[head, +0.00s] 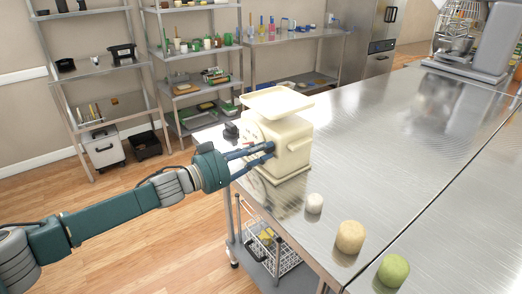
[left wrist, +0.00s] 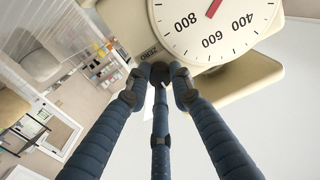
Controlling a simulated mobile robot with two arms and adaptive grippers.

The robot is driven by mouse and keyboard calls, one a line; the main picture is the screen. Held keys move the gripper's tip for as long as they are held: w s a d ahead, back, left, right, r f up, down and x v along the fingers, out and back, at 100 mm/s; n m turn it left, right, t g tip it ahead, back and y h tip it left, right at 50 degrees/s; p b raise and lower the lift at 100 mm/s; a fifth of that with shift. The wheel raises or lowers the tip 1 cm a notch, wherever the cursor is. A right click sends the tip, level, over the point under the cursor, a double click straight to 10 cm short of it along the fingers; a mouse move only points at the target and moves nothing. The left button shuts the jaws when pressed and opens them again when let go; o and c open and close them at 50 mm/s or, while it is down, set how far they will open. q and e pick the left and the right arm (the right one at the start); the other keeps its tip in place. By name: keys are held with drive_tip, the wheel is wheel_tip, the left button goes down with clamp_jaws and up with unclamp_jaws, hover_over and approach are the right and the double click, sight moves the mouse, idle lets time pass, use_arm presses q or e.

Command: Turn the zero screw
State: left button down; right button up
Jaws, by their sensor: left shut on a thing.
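A cream kitchen scale (head: 291,150) with a flat pan (head: 277,102) on top stands near the left edge of the steel table. Its dial (left wrist: 215,28), with a red pointer, shows in the left wrist view. The dark zero screw (left wrist: 160,74) sits on the scale below the dial, by a small printed label. My left gripper (head: 268,151) reaches in from the left at the scale's side. Its blue fingers (left wrist: 160,84) are shut around the zero screw, seen in the left wrist view. The screw is hidden in the head view. My right gripper is out of view.
A white piece (head: 314,203), a tan round piece (head: 350,237) and a green one (head: 394,270) stand on the table's front side. A small black object (head: 231,130) is beside the scale. A wire rack (head: 268,252) is below.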

use_arm(q)
drive_tip(key=shift+r, duration=0.3)
drive_tip(key=shift+d+m+p, duration=0.15)
drive_tip(key=shift+m+p, duration=1.1)
drive_tip(key=shift+m, duration=3.55)
drive_tip(key=shift+s+f, duration=0.1)
